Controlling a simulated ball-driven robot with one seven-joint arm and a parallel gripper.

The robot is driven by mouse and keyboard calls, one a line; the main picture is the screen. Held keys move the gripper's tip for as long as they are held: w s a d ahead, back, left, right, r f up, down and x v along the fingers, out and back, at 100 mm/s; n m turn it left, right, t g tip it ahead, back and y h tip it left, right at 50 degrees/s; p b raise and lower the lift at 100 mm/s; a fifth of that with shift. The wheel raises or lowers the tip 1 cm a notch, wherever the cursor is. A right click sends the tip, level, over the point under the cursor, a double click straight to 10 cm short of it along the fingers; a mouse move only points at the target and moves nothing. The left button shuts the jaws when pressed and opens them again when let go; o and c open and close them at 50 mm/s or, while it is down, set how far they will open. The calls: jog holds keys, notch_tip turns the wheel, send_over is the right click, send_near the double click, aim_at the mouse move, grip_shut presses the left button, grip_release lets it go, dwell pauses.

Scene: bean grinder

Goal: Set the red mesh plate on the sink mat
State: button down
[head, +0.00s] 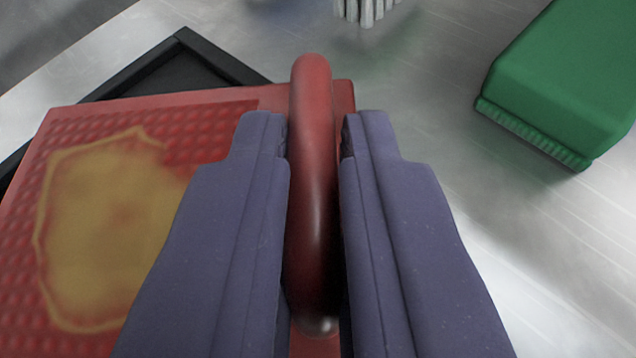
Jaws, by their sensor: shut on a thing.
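The red mesh plate (215,103) fills the left and middle of the head view. It has a bumpy red surface with a large yellowish patch and a thick rounded red handle (311,180) at its right side. My gripper (315,145) is shut on this handle, one purple-grey finger on each side. A black mat with a raised rim (180,52), which looks like the sink mat, shows partly behind and under the plate at the upper left. The plate covers most of it. I cannot tell whether the plate touches the mat.
A green block-shaped object with a ridged lower edge (565,75) lies at the upper right. A ribbed pale metal piece (365,8) is cut off at the top edge. The brushed metal surface (450,170) is bare between the plate and the green object.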

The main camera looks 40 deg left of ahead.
jog(key=c, duration=1.1)
grip_release()
jog(key=shift+f, duration=0.1)
